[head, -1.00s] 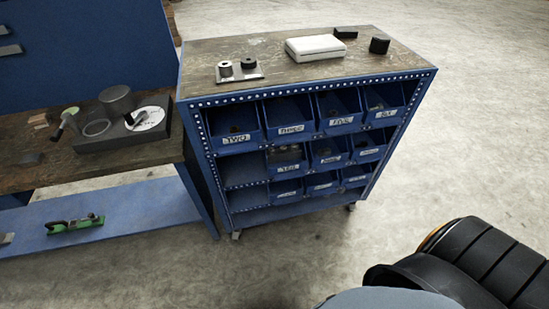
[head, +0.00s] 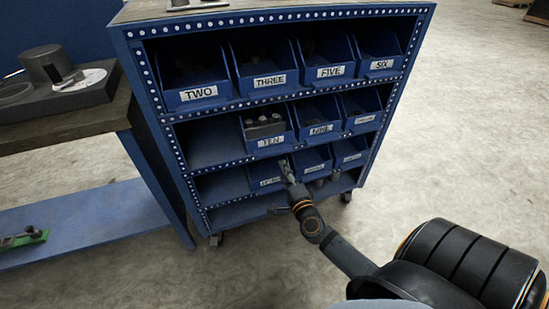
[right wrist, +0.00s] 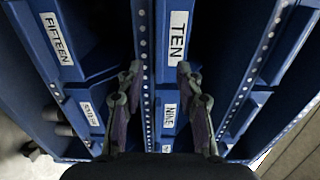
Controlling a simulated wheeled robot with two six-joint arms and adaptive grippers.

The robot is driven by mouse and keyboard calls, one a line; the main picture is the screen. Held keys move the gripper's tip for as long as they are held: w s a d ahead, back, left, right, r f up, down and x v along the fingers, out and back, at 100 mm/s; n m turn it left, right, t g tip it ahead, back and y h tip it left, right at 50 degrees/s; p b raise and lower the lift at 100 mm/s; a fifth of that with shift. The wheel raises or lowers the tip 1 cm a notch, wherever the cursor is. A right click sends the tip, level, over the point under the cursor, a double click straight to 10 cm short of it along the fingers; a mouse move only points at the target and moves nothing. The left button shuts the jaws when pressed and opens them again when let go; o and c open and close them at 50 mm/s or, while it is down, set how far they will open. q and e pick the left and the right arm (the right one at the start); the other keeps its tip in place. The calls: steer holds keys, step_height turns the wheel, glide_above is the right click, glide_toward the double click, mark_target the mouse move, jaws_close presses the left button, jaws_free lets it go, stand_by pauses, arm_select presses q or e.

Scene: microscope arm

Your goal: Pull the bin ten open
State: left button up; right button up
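The bin ten (head: 258,142) is a blue bin with a white TEN label, in the middle row of the blue rack, with dark items inside. It sits beside an empty slot on its left. In the right wrist view the front of bin ten (right wrist: 180,62) lies ahead, its label above the fingertips. My right gripper (head: 287,170) is just below and in front of bin ten, before the bottom row. In the right wrist view its two fingers (right wrist: 160,74) are apart, with nothing held between them. Whether a finger touches the bin cannot be told. My left gripper is not in view.
Bin nine (head: 318,137) stands right of ten, and bin three (head: 263,87) is above. Bin fifteen (right wrist: 65,60) is in the row below. Dotted shelf edges (right wrist: 145,55) run close to the fingers. A workbench (head: 70,128) stands left; the floor (head: 450,170) at right is clear.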

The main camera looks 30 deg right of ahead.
mark_target(274, 154)
steer(key=b+x, duration=0.1)
steer(key=x, duration=0.7)
steer(key=shift+w, duration=0.65)
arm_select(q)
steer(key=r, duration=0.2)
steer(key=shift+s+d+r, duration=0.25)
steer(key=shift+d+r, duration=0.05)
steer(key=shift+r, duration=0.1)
arm_select(e)
steer(key=shift+c, duration=0.3)
jaws_close()
